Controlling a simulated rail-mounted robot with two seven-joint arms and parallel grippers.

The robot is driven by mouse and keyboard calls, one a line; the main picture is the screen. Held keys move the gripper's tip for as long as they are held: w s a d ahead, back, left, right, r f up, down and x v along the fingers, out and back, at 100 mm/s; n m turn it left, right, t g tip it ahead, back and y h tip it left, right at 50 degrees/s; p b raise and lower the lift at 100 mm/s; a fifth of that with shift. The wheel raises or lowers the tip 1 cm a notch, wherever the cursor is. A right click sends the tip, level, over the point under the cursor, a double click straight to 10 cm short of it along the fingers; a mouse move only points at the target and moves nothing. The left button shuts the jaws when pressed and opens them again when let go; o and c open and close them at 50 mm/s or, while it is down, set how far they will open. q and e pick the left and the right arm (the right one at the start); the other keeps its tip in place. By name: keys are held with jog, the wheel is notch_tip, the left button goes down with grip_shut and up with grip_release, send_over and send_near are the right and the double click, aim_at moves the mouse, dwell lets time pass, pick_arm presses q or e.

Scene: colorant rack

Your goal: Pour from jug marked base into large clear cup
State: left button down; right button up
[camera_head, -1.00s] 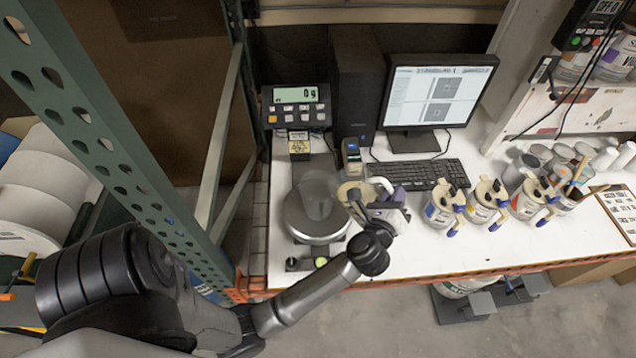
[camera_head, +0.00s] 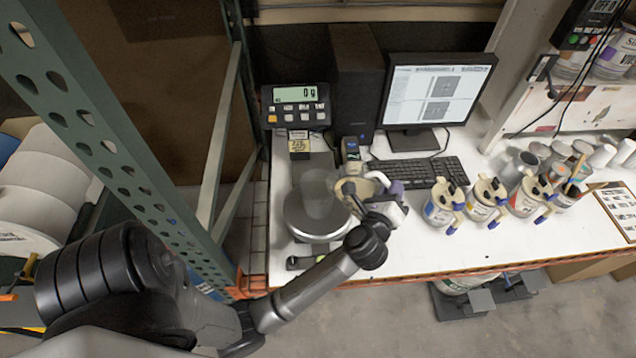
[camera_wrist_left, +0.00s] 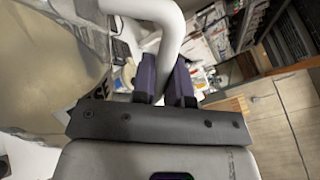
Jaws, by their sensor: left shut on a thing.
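The large clear cup (camera_head: 318,199) stands on the round silver pan of the scale (camera_head: 318,228). The jug marked base (camera_head: 350,188) is held just right of the cup, close to its rim. Any contact between them cannot be told. My left gripper (camera_head: 388,187) is shut on the jug's white handle. In the left wrist view, the purple fingers (camera_wrist_left: 165,80) close around the handle (camera_wrist_left: 168,35). The jug's pale body (camera_wrist_left: 45,70) fills the left side there, with the label's end, "SE", showing. My arm hides part of the jug from the head. My right gripper is out of view.
The scale display (camera_head: 296,97) reads 0 g. Several handled jugs (camera_head: 440,207) stand along the table to the right. A keyboard (camera_head: 420,172) and monitor (camera_head: 438,92) are behind. A green rack post (camera_head: 130,150) rises at left. The table front right of my arm is clear.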

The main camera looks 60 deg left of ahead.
aim_at(386, 181)
pick_arm(q)
jog(key=shift+s+a+r+n, duration=0.3)
jog(key=shift+a+r+n, duration=0.2)
jog(key=shift+r+n, duration=0.3)
dwell(2.7)
jog(key=shift+s+a+r+n, duration=0.35)
jog(key=shift+r+n, duration=0.25)
jog(key=shift+n, duration=0.1)
dwell(3.8)
